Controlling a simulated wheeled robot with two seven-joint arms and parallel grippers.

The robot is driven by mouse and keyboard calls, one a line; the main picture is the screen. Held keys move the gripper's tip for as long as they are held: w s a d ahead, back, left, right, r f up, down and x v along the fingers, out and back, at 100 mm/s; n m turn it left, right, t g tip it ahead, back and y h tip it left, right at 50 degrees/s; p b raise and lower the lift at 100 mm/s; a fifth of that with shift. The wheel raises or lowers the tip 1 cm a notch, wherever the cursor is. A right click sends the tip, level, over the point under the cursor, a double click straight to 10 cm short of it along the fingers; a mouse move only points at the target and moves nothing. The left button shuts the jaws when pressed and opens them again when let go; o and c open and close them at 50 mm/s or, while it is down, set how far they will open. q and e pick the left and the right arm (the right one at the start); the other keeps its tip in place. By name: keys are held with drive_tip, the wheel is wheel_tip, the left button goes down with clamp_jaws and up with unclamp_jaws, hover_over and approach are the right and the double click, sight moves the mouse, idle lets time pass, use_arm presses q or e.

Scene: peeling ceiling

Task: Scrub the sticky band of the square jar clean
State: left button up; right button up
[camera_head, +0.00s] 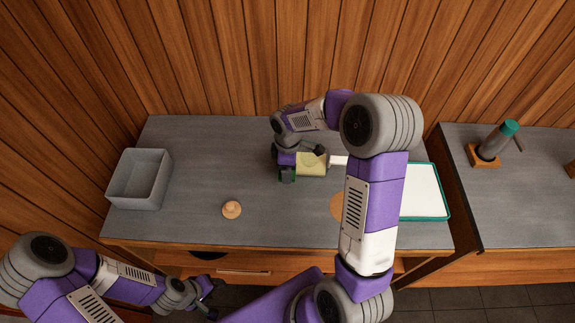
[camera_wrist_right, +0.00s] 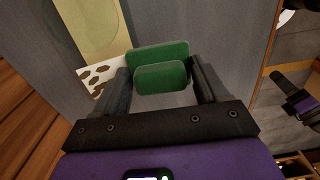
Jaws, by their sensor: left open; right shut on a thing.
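My right gripper (camera_head: 287,171) is shut on a green scrubber (camera_wrist_right: 160,76), close beside the jar. Whether the scrubber touches the band, I cannot tell. My left gripper (camera_head: 210,298) is open and empty, low in front of the table's front edge.
A grey open bin (camera_head: 140,190) stands at the table's left, with a small wooden knobbed piece (camera_head: 231,210) right of it. A white tray with a teal rim (camera_head: 447,212) is at right.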

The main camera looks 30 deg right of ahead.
wheel_tip(320, 180, up, 7)
drive_tip(key=p, duration=0.5)
drive_tip(key=shift+w, duration=0.1)
drive_tip(key=shift+d, duration=0.1)
